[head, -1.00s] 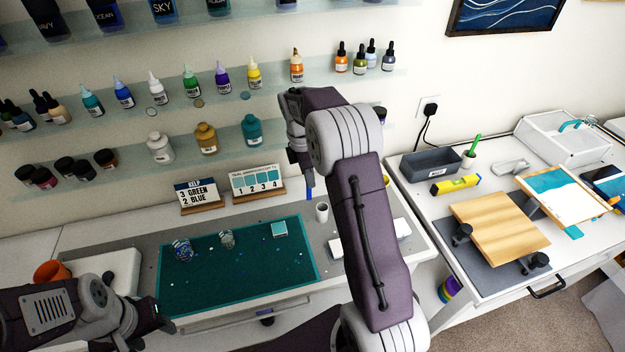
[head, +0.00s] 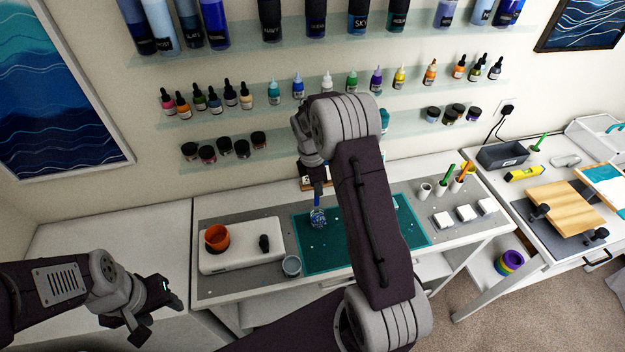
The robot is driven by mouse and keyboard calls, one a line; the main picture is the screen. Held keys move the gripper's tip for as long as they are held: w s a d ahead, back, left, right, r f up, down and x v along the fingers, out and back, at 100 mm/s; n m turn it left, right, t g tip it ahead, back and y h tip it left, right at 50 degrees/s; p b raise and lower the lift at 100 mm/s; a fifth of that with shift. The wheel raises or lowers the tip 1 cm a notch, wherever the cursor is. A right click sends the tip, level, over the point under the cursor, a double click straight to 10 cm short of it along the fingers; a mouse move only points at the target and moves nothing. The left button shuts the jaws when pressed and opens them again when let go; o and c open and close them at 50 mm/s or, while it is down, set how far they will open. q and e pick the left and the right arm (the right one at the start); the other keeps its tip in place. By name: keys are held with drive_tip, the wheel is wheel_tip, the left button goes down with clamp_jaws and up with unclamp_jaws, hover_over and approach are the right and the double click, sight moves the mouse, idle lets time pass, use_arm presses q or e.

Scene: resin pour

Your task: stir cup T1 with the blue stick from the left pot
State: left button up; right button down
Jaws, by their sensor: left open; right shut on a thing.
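My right gripper (head: 318,188) is shut on the blue stick (head: 317,200) and holds it pointing down. A clear cup with blue flecks (head: 318,219) stands on the teal mat (head: 311,256) directly below. The stick's lower end meets the cup's mouth in the picture; how deep it reaches I cannot tell. No label on the cup is legible. The left pot (head: 425,192), small and white, shows no stick. My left gripper (head: 157,304) is open and empty, low at the left, away from the cup. My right arm hides part of the mat.
A white scale-like box (head: 245,258) with an orange cup (head: 216,238) stands left of the mat. Another clear cup (head: 291,266) is at the mat's front left edge. Pots with green (head: 443,188) and orange (head: 457,184) sticks and white blocks (head: 465,213) are at right.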

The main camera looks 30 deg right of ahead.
drive_tip(key=shift+d+r, duration=0.3)
drive_tip(key=shift+f+b, duration=0.5)
drive_tip(key=shift+f, duration=0.1)
drive_tip(key=shift+f+b, duration=0.35)
drive_tip(key=shift+f, duration=0.05)
drive_tip(key=shift+d+f+b, duration=0.1)
drive_tip(key=shift+f+b, duration=3.25)
drive_tip(key=shift+f, duration=1.75)
use_arm(q)
wheel_tip(320, 180, down, 8)
drive_tip(key=shift+d+r, duration=0.2)
drive_tip(key=shift+d, duration=0.2)
use_arm(e)
drive_tip(key=shift+s, duration=0.1)
